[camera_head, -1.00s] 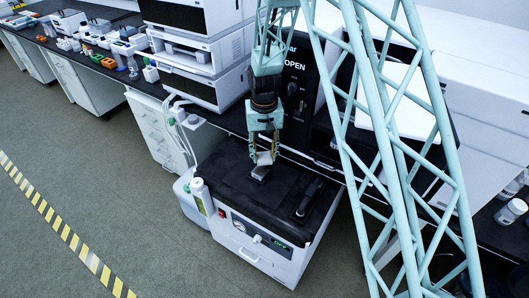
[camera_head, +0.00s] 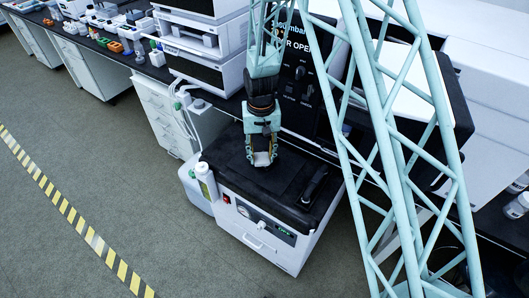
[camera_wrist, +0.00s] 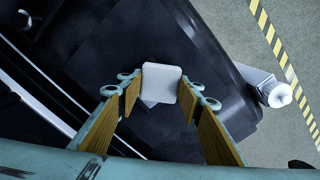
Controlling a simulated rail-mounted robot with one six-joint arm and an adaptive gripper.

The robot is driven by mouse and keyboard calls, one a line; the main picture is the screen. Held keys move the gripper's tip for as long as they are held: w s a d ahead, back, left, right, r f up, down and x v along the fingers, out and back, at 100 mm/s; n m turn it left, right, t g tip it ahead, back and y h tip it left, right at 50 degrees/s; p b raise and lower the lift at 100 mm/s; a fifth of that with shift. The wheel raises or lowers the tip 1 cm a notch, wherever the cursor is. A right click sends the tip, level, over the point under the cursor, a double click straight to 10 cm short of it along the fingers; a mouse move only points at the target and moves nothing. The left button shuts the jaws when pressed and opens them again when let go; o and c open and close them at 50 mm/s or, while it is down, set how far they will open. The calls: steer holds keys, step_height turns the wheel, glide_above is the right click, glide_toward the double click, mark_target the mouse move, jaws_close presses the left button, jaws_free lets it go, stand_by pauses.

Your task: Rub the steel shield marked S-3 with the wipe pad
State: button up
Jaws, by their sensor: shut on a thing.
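My gripper (camera_head: 262,157) is shut on the pale, square wipe pad (camera_head: 262,159), over the black top of a white bench unit. In the wrist view, the pad (camera_wrist: 162,83) sits between the fingertips, its flat face toward the camera. A sliver of a dark grey piece (camera_wrist: 150,103) shows just below the pad, mostly hidden by it. I cannot tell whether pad and piece touch. No S-3 marking can be read, and I cannot make out which surface is the steel shield.
The white unit (camera_head: 262,243) has a gauge and display on its front. A dark handle-like part (camera_head: 315,185) lies on its top at right. A white bottle (camera_head: 205,180) stands at its left corner. A black panel (camera_head: 300,85) and stacked instruments (camera_head: 200,40) stand behind.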

steer(key=shift+w+d, duration=0.75)
steer(key=shift+w, duration=0.3)
steer(key=shift+w+d+r, duration=0.1)
steer(key=shift+w+d, duration=0.35)
steer(key=shift+w, duration=0.2)
steer(key=shift+w+d+r, duration=0.1)
steer(key=shift+w+d, duration=0.35)
steer(key=shift+w, duration=0.15)
steer(key=shift+d+r+p, duration=0.15)
steer(key=shift+p, duration=0.3)
step_height(320, 180, up, 2)
steer(key=shift+r+p, duration=0.25)
steer(key=shift+p, duration=0.1)
steer(key=shift+w+r+p, duration=0.1)
steer(key=shift+r+p, duration=0.25)
steer(key=shift+r, duration=0.25)
steer(key=shift+r+p, duration=0.75)
steer(key=shift+r, duration=1.15)
